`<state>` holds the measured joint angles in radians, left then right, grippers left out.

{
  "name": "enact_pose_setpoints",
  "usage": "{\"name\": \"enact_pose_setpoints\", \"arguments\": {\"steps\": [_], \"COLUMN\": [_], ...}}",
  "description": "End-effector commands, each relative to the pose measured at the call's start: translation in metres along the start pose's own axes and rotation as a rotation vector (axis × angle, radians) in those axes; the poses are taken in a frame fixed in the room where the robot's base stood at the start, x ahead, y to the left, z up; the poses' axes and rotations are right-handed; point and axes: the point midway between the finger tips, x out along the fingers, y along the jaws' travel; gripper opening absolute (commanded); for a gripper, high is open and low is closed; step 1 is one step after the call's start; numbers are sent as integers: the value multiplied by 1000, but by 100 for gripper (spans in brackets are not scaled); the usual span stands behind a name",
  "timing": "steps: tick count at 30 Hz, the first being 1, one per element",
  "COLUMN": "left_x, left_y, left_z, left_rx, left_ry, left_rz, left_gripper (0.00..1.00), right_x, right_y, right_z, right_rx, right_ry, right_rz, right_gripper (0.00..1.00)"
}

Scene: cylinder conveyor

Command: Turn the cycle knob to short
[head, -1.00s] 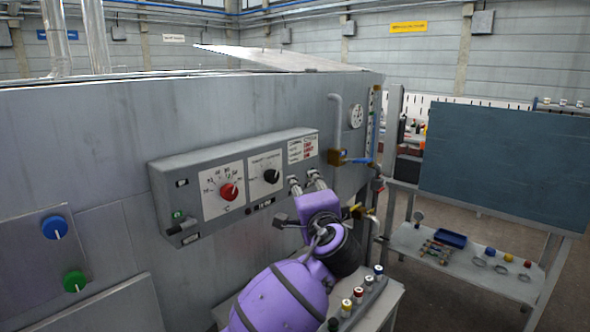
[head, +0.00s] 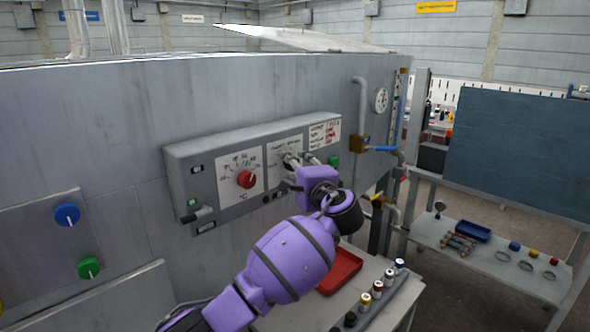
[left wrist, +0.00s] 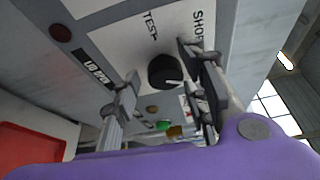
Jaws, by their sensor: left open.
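The cycle knob is a round black knob (left wrist: 165,72) with a white pointer mark, on a white plate on the grey control panel (head: 183,165). In the left wrist view the words TEST and a partly covered SHOR... are printed above it. Its white mark points to the right, slightly down, in that view. My left gripper (head: 288,160) is open at the panel, and in the left wrist view its fingers (left wrist: 158,62) stand on either side of the knob. I cannot tell whether they touch it. In the head view the fingers mostly hide the knob. My right gripper is not in view.
A red knob (head: 246,179) with a dial is left of the cycle knob. A lever switch (head: 200,214) is at the panel's lower left. Below are a red tray (head: 341,270) and a rack of capped cylinders (head: 377,289). Pipes and a valve (head: 360,143) stand right of the panel.

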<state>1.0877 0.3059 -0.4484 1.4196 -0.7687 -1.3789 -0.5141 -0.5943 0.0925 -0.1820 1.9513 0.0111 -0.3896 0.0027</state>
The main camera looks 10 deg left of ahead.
Motion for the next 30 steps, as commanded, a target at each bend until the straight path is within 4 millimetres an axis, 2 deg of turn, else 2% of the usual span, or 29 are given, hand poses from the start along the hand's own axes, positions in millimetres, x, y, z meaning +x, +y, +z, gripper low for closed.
{"name": "enact_pose_setpoints", "arguments": {"steps": [7,16,23,30], "left_x": [1,1,1,1], "left_y": [0,2,6,13], "left_z": [0,0,-1,-3], "left_rx": [-1,1,-18,-117], "left_ry": [1,0,0,1], "left_rz": [0,2,-2,-38], "left_gripper": [39,2,2,1], "right_x": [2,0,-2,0], "right_y": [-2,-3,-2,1], "right_z": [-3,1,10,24], "right_rx": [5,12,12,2], "right_ry": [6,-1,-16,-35], "right_rz": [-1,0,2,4], "right_gripper": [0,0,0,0]}}
